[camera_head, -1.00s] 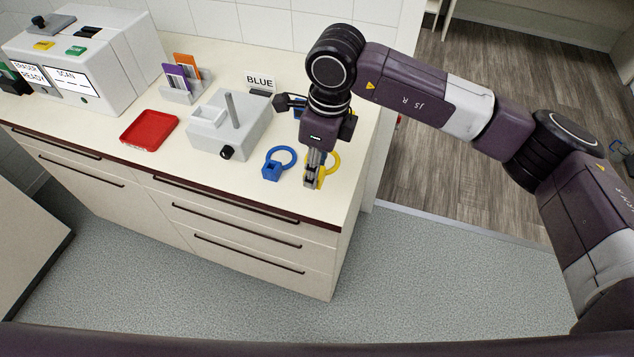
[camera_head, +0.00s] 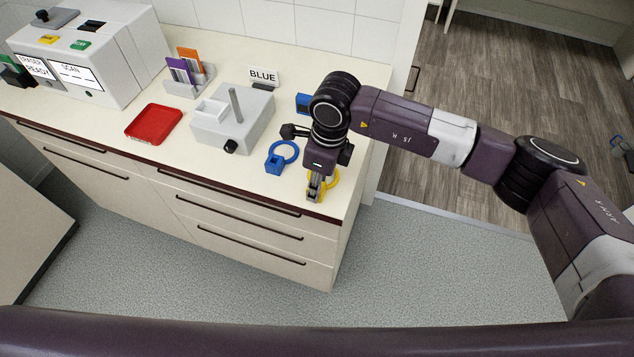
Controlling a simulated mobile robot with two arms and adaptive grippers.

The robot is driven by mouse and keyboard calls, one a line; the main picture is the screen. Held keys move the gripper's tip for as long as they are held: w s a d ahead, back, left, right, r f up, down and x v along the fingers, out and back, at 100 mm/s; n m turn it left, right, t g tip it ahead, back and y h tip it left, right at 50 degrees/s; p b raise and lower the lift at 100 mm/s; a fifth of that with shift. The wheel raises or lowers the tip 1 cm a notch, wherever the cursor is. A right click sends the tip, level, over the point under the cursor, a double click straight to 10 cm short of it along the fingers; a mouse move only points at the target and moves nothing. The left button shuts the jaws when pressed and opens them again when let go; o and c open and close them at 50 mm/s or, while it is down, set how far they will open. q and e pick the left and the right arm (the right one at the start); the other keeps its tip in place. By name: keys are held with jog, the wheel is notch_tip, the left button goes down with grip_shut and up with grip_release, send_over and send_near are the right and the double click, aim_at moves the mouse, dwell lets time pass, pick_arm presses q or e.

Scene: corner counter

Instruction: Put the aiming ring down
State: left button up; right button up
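My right gripper (camera_head: 315,190) points down over the front right part of the counter, its fingers closed on the block of the yellow aiming ring (camera_head: 334,181). The gripper partly hides this ring; its loop shows to the right of the fingers. I cannot tell whether it touches the counter or hangs just above it. A blue ring with a block base (camera_head: 274,166) stands on the counter to the left, apart from the gripper. My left gripper is not in view.
A grey fixture with a post (camera_head: 235,106) stands left of the blue ring, with a BLUE sign (camera_head: 263,75) behind. A red tray (camera_head: 153,124), a card holder (camera_head: 189,80) and a white machine (camera_head: 85,60) are further left. The counter's front edge (camera_head: 240,189) is close to the gripper.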

jog(key=o, duration=1.2)
jog(key=shift+c, duration=0.2)
jog(key=shift+r+p, duration=0.15)
jog(key=shift+p, duration=0.15)
notch_tip(320, 180, up, 12)
jog(key=d+b, duration=0.1)
jog(key=b, duration=0.2)
jog(key=shift+s+d, duration=0.2)
jog(key=shift+d, duration=0.05)
